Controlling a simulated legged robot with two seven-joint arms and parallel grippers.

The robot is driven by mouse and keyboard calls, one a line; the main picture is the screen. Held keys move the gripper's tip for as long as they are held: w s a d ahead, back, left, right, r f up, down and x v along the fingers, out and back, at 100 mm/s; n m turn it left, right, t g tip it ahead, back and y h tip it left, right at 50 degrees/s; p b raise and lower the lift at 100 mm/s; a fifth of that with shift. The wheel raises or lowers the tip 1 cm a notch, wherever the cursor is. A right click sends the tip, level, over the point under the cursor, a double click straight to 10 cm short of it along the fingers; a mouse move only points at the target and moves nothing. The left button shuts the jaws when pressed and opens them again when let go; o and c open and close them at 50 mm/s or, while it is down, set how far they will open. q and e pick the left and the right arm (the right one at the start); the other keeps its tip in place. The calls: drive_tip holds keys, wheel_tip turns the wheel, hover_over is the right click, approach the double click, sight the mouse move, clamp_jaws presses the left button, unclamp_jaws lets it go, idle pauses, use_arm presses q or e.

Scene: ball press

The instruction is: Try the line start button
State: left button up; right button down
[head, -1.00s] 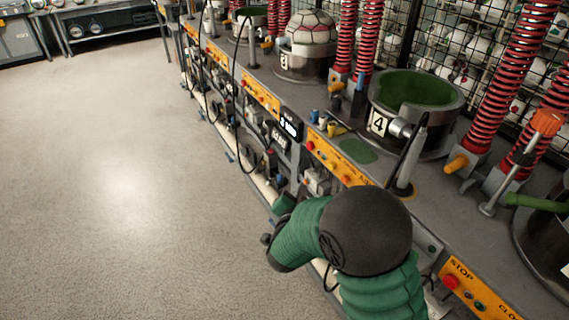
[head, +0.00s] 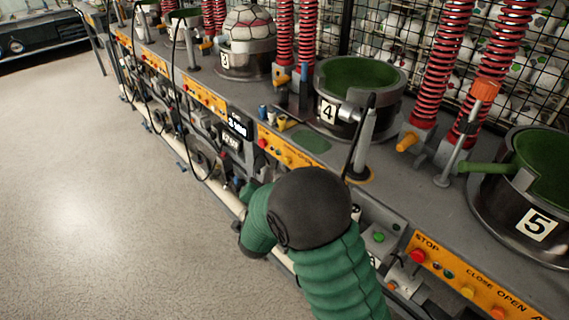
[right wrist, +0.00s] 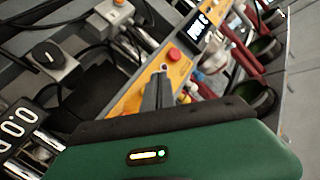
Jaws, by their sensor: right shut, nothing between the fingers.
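I cannot pick out a line start label in either view. A green button (head: 378,237) sits on a grey box under the bench edge, right of my arm. An orange panel with a red STOP button (head: 418,256) is farther right. In the right wrist view my right gripper (right wrist: 160,74) is shut and empty, its dark fingertips over an orange panel (right wrist: 135,97) close to a red button (right wrist: 174,54). I cannot tell whether they touch the panel. In the head view the green-sleeved right arm mostly hides this gripper. My left gripper is out of view.
The bench carries numbered round presses, including press 4 (head: 328,112) and press 5 (head: 537,225), with red springs behind. A black cable (head: 175,90) hangs along the front. The floor (head: 90,200) is clear.

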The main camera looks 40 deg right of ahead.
drive_tip(key=shift+w+d, duration=0.15)
drive_tip(key=shift+d, duration=1.55)
drive_tip(key=shift+b, duration=0.3)
idle(0.3)
drive_tip(key=shift+d, duration=0.4)
drive_tip(key=shift+d, duration=0.5)
idle(0.7)
drive_tip(key=shift+a, duration=0.9)
drive_tip(key=shift+s+a, duration=0.15)
drive_tip(key=shift+a, duration=1.1)
drive_tip(key=shift+s+a, duration=0.1)
drive_tip(key=shift+a, duration=1.15)
